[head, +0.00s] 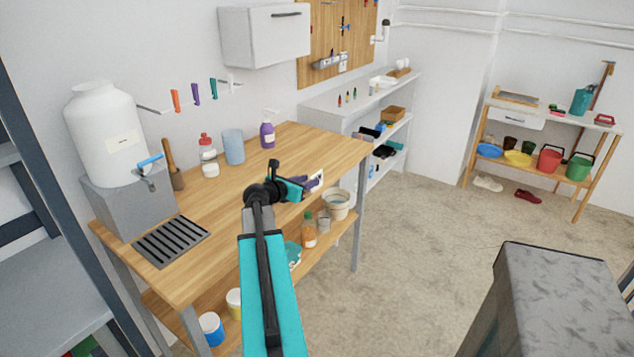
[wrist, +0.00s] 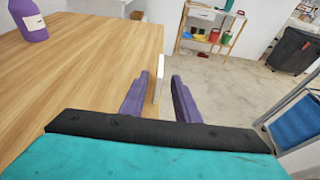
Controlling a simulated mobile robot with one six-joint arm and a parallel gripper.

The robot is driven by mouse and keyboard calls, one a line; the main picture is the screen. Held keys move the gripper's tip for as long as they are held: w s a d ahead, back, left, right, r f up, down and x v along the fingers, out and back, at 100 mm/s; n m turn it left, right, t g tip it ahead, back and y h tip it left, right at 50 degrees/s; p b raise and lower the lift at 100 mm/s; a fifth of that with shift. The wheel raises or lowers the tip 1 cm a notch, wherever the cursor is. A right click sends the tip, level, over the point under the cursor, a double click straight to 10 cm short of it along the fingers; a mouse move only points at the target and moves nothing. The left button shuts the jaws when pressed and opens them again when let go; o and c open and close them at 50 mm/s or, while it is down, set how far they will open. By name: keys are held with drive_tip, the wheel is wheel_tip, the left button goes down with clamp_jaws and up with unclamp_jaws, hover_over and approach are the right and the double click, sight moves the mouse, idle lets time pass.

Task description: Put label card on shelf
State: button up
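My gripper (head: 314,182) is over the right edge of the workbench, its purple fingers pointing away from me. In the wrist view the fingers (wrist: 160,92) are close together on either side of a thin white label card (wrist: 158,78). The card stands upright between them, nearly edge-on, and reaches past the fingertips. In the head view the card (head: 319,175) shows as a small white piece at the fingertips. A white shelf unit (head: 345,112) stands beyond the bench against the back wall. A wooden shelf rack (head: 545,125) stands at the far right.
The white unit and the rack hold several small items. A grey-topped block (head: 565,300) stands front right. The floor between is clear.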

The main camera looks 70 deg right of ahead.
sight(322, 176)
drive_tip(key=shift+s+d+f, duration=0.1)
drive_tip(key=shift+d, duration=0.25)
drive_tip(key=shift+p+x, duration=0.65)
drive_tip(key=shift+x, duration=1.95)
drive_tip(key=shift+c, duration=0.2)
clamp_jaws()
